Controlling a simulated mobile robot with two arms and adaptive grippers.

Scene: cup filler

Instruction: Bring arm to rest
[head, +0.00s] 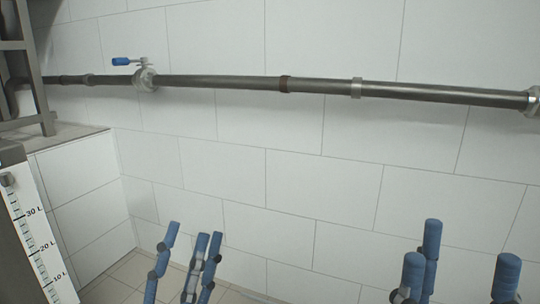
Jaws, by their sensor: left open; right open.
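My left gripper (190,236) shows at the bottom edge, left of the middle, with blue-padded fingers pointing up. Its fingers are spread and nothing is between them. My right gripper (464,256) shows at the bottom right, also with blue-padded fingers pointing up, spread and empty. Both grippers are in front of the white tiled wall (310,180) and no contact with it is visible. The lower parts of both grippers are cut off by the picture's edge.
A dark metal pipe (220,82) runs along the wall above both grippers, with a blue-handled valve (122,61). At the left stand a tiled ledge (75,136), a metal frame (28,70) and a litre scale (38,240). Space between the grippers looks clear.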

